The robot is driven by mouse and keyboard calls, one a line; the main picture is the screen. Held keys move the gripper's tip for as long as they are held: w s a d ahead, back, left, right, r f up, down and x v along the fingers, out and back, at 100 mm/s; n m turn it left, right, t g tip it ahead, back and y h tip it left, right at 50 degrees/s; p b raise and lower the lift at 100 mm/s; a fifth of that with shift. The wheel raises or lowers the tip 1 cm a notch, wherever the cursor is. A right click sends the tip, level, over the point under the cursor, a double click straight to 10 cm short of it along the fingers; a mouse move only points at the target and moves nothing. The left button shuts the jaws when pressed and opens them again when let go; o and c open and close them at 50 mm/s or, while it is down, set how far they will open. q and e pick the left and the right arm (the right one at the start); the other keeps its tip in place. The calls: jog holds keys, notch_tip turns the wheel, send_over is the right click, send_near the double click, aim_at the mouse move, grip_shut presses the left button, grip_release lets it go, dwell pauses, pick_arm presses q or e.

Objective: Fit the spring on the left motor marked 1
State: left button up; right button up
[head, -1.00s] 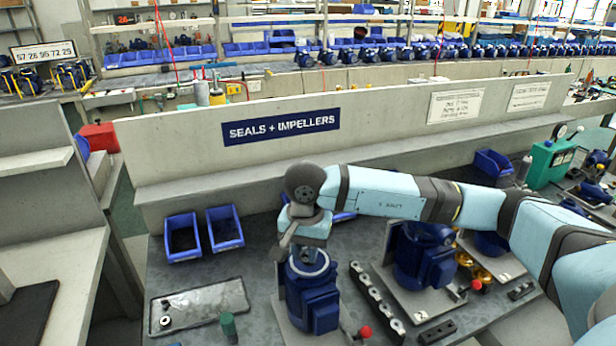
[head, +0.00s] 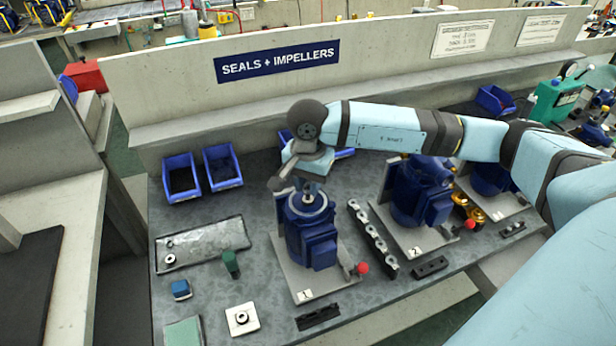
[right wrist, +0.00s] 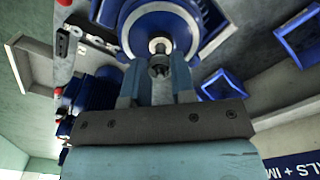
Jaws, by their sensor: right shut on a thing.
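The left motor marked 1 (head: 312,245) is a blue pump motor on a grey plate, its round top facing up. My right gripper (head: 309,188) is over that top. In the right wrist view the fingers (right wrist: 157,84) are shut on a small dark metal ring-like part, which looks like the spring (right wrist: 159,66). It lines up closely with the bright shaft end in the middle of the motor's top (right wrist: 159,45). I cannot tell whether it touches the shaft. My left gripper is not in view.
Motor 2 (head: 418,192) stands to the right, with a strip of small parts (head: 373,238) between. A shallow tray (head: 204,244), a green cylinder (head: 231,264), a blue block (head: 180,289) and a white square pad (head: 242,319) lie left. Blue bins (head: 223,168) stand behind.

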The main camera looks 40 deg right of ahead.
jog(key=shift+f+b, duration=0.8)
jog(key=shift+f, duration=0.15)
jog(key=shift+r, duration=0.1)
jog(key=shift+b, duration=0.3)
dwell(0.6)
jog(key=o, duration=1.8)
jog(key=shift+o, duration=0.2)
